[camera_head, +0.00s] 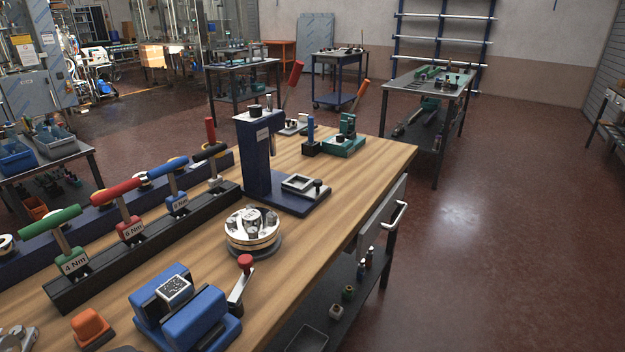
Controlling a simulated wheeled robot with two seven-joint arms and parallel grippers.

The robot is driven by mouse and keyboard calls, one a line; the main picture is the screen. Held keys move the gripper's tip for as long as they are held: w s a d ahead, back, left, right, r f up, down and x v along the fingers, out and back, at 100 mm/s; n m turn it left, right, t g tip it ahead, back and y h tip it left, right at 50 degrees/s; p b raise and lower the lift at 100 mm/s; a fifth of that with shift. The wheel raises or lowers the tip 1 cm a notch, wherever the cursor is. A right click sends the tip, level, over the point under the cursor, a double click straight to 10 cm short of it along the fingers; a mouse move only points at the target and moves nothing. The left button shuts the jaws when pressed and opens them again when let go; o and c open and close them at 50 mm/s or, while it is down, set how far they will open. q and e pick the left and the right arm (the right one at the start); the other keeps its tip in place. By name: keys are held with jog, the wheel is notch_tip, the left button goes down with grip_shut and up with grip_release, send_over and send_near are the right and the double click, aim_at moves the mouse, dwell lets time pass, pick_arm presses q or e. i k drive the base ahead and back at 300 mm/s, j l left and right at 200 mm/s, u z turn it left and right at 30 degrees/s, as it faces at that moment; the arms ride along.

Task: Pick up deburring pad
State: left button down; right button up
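No item in view is clearly marked as the deburring pad. An orange block on a dark base (90,326) sits at the near left of the wooden workbench (305,240); it may be the pad, but I cannot tell. A grey speckled block (174,289) sits between the jaws of a blue vise (197,320) with a red-knobbed lever, just right of the orange block. Neither of my grippers shows in the head view.
A rack of coloured torque handles (150,247) runs along the bench's left. A round silver fixture (252,232) and a blue press (257,160) stand mid-bench. Bare wood lies along the right edge. Open floor (480,250) lies right of the bench.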

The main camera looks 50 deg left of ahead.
aim_at(92, 330)
jog(key=u, duration=0.5)
jog(key=l+u, duration=0.1)
jog(key=u, duration=0.9)
jog(key=k+u, duration=0.1)
jog(key=u, duration=1.4)
jog(key=k, duration=0.05)
